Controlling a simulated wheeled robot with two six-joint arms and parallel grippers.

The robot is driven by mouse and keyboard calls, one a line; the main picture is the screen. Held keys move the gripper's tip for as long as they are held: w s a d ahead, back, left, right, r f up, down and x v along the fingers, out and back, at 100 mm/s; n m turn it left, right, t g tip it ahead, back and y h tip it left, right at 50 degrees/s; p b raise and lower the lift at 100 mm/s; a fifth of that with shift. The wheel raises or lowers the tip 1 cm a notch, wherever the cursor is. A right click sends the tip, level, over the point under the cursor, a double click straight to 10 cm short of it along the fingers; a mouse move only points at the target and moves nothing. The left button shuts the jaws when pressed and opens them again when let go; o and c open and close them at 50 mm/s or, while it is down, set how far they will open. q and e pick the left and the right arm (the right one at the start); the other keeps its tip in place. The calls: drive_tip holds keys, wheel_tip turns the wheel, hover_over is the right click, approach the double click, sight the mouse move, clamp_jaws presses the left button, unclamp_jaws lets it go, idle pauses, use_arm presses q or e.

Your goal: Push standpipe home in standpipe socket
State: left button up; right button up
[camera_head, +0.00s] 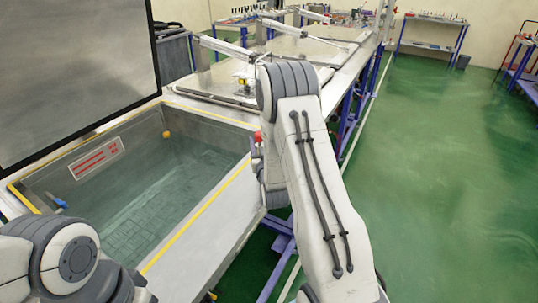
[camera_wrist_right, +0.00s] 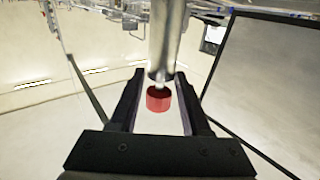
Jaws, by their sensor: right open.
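In the right wrist view, a grey metal cylinder (camera_wrist_right: 165,35) ends in a thin pale rod with a red cap (camera_wrist_right: 158,99). The cap lies between the jaws of my right gripper (camera_wrist_right: 157,80), which are open with a gap on both sides. I cannot tell if this is the standpipe, and I make out no standpipe socket. In the head view, a small red piece (camera_head: 257,137) shows beside my right gripper (camera_head: 257,155), at the tank's right rim; my arm hides most of it. My left arm shows at lower left, its gripper out of view.
The open water tank (camera_head: 215,207) has yellow-edged rims. An orange ball (camera_head: 166,134) and a blue fitting (camera_head: 61,203) show inside it. A large grey panel (camera_head: 75,70) stands at left. Closed lids (camera_head: 285,58) lie beyond.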

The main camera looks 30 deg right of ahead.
drive_tip(key=shift+w+d, duration=0.1)
drive_tip(key=shift+w, duration=0.15)
clamp_jaws()
idle(1.3)
